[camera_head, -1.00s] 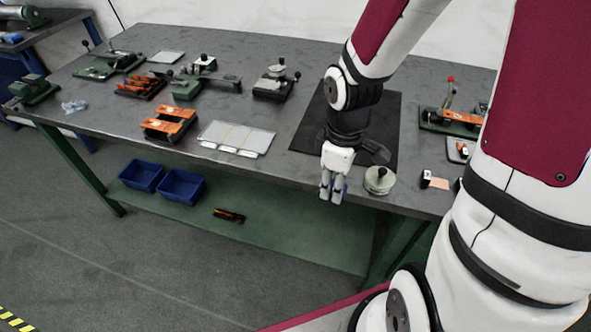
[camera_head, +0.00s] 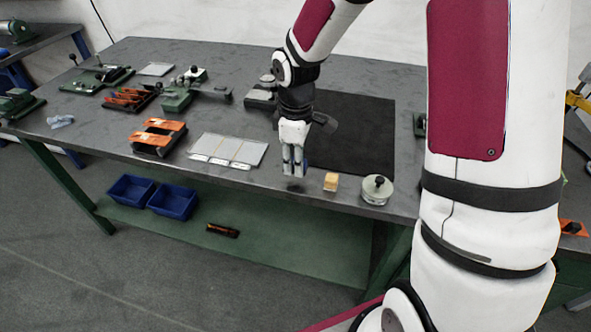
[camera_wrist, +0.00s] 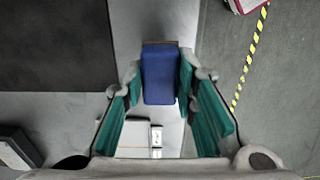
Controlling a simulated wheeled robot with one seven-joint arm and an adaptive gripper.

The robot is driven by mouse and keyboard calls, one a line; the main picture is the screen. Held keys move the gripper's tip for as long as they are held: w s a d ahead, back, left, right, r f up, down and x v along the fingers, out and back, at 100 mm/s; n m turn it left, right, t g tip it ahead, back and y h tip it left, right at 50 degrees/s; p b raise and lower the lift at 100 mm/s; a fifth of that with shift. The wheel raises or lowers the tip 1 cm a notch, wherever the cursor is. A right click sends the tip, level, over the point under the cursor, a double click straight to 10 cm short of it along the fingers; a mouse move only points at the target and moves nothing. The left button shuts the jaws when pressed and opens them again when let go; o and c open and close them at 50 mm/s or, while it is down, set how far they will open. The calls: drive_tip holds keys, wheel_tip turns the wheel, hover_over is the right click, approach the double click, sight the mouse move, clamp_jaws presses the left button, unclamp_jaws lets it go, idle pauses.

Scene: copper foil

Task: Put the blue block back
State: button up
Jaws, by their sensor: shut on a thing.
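The blue block (camera_wrist: 159,75) sits between the green-padded fingers of my gripper (camera_wrist: 157,88) in the wrist view. My gripper is shut on it. In the head view my gripper (camera_head: 293,172) points down over the table's front strip, with a small dark shadow below it; the block is mostly hidden by the fingers there. A flat pale tray (camera_head: 232,148) with three sections and white labels along its front lies just left of my gripper. Part of a white labelled thing, likely this tray, shows low in the wrist view (camera_wrist: 140,132).
A small wooden block (camera_head: 331,182) and a round metal piece with a black knob (camera_head: 377,190) stand right of my gripper. A black mat (camera_head: 350,130) lies behind. An orange-topped fixture (camera_head: 158,137) stands left of the tray. Blue bins (camera_head: 173,198) sit on the lower shelf.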

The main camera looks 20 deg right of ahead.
drive_tip(key=shift+w+f, duration=0.1)
drive_tip(key=shift+f, duration=1.65)
drive_tip(key=o, duration=1)
drive_tip(key=shift+f, duration=0.15)
wheel_tip(320, 180, up, 12)
drive_tip(key=shift+r+p, duration=0.2)
drive_tip(key=shift+p, duration=0.15)
drive_tip(key=s+r+m+t, duration=0.2)
drive_tip(key=s+r+m, duration=0.3)
drive_tip(key=s, duration=0.7)
drive_tip(key=s+r+m+t, duration=0.1)
drive_tip(key=s+r+m, duration=0.4)
drive_tip(key=s, duration=0.8)
wheel_tip(320, 180, up, 3)
drive_tip(key=shift+d+f+m+t, duration=0.1)
drive_tip(key=shift+d+m+t, duration=0.05)
drive_tip(key=shift+m+t, duration=0.25)
